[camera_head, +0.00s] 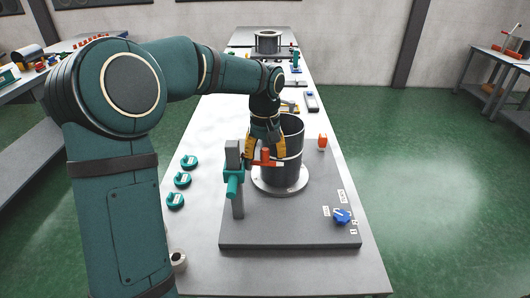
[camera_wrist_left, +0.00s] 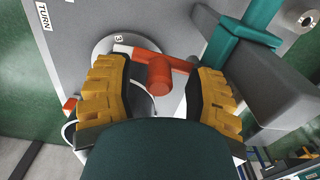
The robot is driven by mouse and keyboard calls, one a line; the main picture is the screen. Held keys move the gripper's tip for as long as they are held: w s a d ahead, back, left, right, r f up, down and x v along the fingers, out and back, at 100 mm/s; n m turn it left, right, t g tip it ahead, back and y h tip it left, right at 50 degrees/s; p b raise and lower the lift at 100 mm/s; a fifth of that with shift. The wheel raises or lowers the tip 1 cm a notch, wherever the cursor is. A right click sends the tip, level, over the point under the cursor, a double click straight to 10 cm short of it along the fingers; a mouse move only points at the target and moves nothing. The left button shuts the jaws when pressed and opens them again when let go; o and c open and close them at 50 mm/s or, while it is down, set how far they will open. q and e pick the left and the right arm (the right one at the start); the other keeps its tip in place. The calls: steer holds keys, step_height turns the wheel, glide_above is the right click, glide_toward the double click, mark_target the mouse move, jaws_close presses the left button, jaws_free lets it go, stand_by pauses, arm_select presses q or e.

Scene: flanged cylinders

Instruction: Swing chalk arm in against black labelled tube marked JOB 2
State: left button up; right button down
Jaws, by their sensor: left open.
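The dark tube (camera_head: 292,134) stands upright on a round pale flange (camera_head: 278,186) on a grey baseplate. I cannot read a JOB mark on it. A teal clamp (camera_head: 233,173) on a grey post carries a red arm (camera_head: 265,157) with a whitish tip, close in front of the tube; I cannot tell if they touch. My left gripper (camera_head: 264,147) is above the red arm. In the left wrist view, its yellow fingers (camera_wrist_left: 160,92) are open on either side of the red upright knob (camera_wrist_left: 158,75), and the white tip (camera_wrist_left: 122,49) points left.
A blue knob (camera_head: 342,215) with small labels sits at the plate's front right. An orange piece (camera_head: 322,141) stands at its back right. Another flanged cylinder (camera_head: 268,42) stands at the far end.

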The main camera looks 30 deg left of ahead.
arm_select(q)
steer(key=shift+c, duration=0.4)
jaws_close()
